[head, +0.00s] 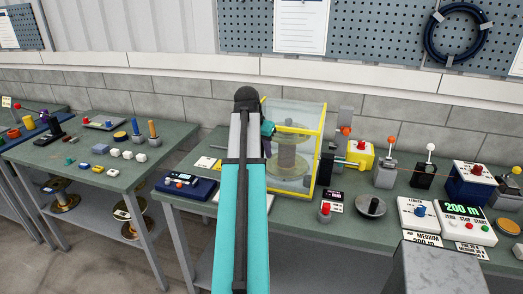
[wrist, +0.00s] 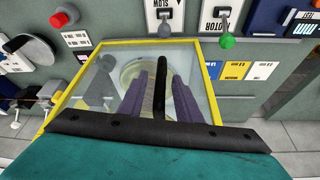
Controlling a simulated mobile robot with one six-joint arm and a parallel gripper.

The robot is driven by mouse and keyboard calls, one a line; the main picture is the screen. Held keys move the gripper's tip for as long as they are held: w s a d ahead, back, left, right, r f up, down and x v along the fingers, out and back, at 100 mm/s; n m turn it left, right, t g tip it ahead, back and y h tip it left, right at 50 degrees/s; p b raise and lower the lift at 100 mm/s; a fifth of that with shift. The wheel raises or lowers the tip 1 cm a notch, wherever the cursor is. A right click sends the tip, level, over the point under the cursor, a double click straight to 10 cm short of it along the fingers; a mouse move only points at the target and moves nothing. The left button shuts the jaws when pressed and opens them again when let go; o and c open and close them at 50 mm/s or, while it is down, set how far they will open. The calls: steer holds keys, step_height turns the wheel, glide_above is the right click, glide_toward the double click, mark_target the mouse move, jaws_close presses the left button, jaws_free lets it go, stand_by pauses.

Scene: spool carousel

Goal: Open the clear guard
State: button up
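The clear guard (head: 321,150) is a see-through box with yellow edges on the green bench, right of my arm in the head view. It stands down over a spool (head: 291,155). In the wrist view, the guard's clear panel and yellow frame (wrist: 212,85) fill the middle. My gripper (wrist: 160,84) shows there as two purple-grey fingers, spread apart over the panel. A black bar (wrist: 162,75), seemingly a handle, shows between them, with gaps on both sides. I cannot tell whether a finger touches it.
Right of the guard stand levers, a red-button box (head: 474,178) and a counter (head: 463,215) reading 200 m. A dark blue device (head: 186,186) lies left of my arm. A second bench (head: 75,160) holds small parts. A grey block wall runs behind.

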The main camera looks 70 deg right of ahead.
steer(key=shift+a, duration=0.1)
jaws_close()
steer(key=shift+w, duration=0.1)
